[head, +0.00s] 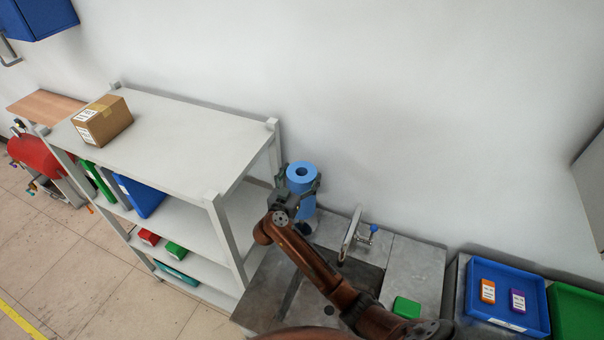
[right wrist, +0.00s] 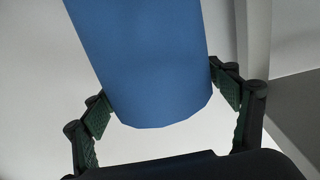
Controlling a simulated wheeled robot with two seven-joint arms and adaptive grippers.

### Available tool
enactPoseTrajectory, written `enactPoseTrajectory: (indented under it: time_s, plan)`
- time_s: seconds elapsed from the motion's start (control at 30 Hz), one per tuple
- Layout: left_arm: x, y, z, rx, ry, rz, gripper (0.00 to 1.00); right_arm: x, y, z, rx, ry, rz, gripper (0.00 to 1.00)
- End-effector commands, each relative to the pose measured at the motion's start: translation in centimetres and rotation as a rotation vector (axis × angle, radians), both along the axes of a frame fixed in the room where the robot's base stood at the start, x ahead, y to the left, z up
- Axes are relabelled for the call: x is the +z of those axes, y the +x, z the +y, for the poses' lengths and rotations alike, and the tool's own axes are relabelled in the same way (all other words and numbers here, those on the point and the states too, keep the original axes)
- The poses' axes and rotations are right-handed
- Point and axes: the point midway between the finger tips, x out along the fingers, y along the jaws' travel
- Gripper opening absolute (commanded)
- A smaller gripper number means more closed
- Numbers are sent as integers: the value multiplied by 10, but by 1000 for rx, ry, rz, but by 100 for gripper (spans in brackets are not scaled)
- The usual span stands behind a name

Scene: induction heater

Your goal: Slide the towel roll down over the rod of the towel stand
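The blue towel roll (head: 301,178) is roughly upright beside the white shelf, its dark centre hole showing on top. My left gripper is not in view.
A white shelf (head: 185,137) with a cardboard box (head: 102,121) stands left of the roll. On the grey worktop (head: 415,272) are a metal fixture with a blue knob (head: 373,228) and a green block (head: 406,307). A blue tray (head: 507,318) lies at right.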

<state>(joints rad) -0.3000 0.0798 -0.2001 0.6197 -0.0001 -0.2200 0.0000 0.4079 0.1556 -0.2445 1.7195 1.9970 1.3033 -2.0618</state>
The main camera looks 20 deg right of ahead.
Motion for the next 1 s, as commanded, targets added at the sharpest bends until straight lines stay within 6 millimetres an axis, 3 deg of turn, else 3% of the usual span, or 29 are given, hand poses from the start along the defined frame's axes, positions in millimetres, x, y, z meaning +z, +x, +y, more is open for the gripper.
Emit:
enactPoseTrajectory:
  time_s: [0.23,0.57,0.77,1.0]
  plan:
    - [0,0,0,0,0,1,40,0,0,0,0,0,0,98]
    - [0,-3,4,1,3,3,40,-2,-2,2,0,2,3,98]
    - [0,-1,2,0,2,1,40,-2,-20,23,2,4,3,98]
    - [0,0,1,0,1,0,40,-2,-53,61,2,4,3,98]
